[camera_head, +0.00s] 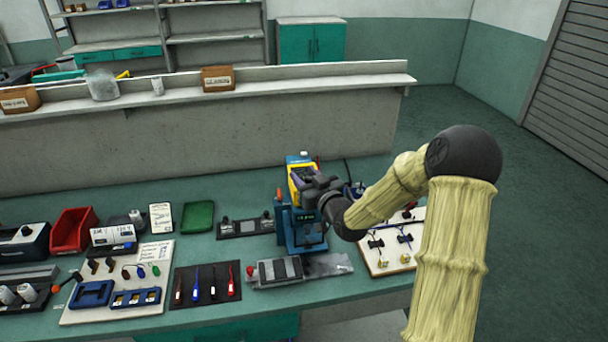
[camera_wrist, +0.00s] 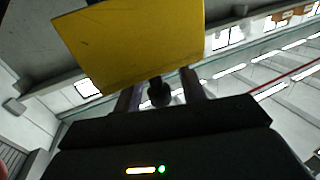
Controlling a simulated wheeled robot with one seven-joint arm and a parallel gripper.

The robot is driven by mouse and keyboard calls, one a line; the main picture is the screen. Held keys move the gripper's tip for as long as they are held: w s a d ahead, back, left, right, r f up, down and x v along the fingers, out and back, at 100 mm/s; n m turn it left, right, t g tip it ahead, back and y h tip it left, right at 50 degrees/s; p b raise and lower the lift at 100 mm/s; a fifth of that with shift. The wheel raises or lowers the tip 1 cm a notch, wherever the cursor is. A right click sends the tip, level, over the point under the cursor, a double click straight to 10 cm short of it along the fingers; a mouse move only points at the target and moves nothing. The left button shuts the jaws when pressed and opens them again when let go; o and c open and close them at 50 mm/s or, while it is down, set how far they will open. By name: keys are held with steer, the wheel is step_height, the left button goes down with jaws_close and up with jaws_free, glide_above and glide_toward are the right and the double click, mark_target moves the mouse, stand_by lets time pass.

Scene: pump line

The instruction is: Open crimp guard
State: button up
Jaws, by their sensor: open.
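The blue crimp press (camera_head: 305,232) stands on the teal bench, in the middle of the head view. Its yellow guard (camera_head: 295,184) is at the upper front, partly hidden by my gripper (camera_head: 312,190). In the wrist view the yellow guard (camera_wrist: 135,40) is a tilted flat plate close ahead of the camera. A dark round knob (camera_wrist: 159,92) sits below the plate's lower edge. My gripper is open, with one finger on each side of the knob. I cannot tell whether the fingers touch it.
A dark mat with tools (camera_head: 207,285) and a white board with blue fixtures (camera_head: 118,287) lie left of the press. A flat fixture (camera_head: 280,271) lies in front. A pale board with wired parts (camera_head: 392,243) lies right, partly behind my arm. A ledge wall (camera_head: 210,125) stands behind.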

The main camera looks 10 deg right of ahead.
steer(key=shift+c, duration=0.2)
jaws_close()
steer(key=shift+r, duration=0.15)
